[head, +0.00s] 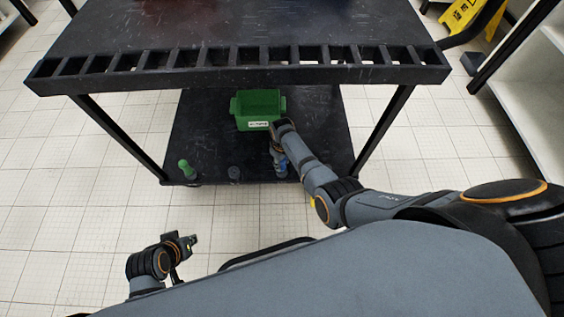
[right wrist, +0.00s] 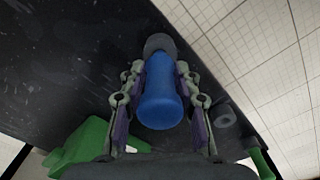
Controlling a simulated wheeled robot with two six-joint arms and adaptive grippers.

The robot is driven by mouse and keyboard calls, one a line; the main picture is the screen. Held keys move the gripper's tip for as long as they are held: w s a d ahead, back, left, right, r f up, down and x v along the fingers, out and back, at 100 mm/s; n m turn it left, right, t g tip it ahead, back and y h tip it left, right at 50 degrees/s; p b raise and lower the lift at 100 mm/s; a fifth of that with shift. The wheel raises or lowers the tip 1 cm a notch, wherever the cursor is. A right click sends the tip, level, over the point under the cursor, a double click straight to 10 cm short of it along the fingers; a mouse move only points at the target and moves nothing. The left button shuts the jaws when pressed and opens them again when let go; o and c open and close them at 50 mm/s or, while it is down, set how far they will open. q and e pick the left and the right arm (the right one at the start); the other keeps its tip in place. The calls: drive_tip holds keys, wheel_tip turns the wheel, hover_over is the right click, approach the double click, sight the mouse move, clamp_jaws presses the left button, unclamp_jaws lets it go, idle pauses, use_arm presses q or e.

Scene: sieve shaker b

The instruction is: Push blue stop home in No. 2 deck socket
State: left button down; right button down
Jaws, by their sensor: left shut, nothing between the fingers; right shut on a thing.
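The blue stop (right wrist: 160,98) is between the fingers of my right gripper (right wrist: 160,78), which is shut on it. Its far end meets a round grey deck socket (right wrist: 158,44) near the shelf edge; how deep it sits I cannot tell. In the head view the blue stop (head: 282,167) shows partly below my right gripper (head: 279,152), at the front right of the lower deck (head: 210,125). A second grey socket (head: 234,174) stands empty to its left. My left gripper (head: 184,246) is shut and empty, low at the left, away from the deck. Socket numbers are not readable.
A green stop (head: 187,168) stands at the deck's front left. A green bin (head: 258,106) with a white label is behind my right gripper. The cart's slotted upper shelf (head: 240,78) overhangs the deck, with legs at both sides. The tiled floor in front is clear.

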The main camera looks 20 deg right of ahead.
drive_tip(key=shift+f+b, duration=0.9)
drive_tip(key=shift+f, duration=0.3)
drive_tip(key=c, duration=0.9)
unclamp_jaws()
drive_tip(key=shift+r, duration=0.1)
wheel_tip(320, 180, up, 12)
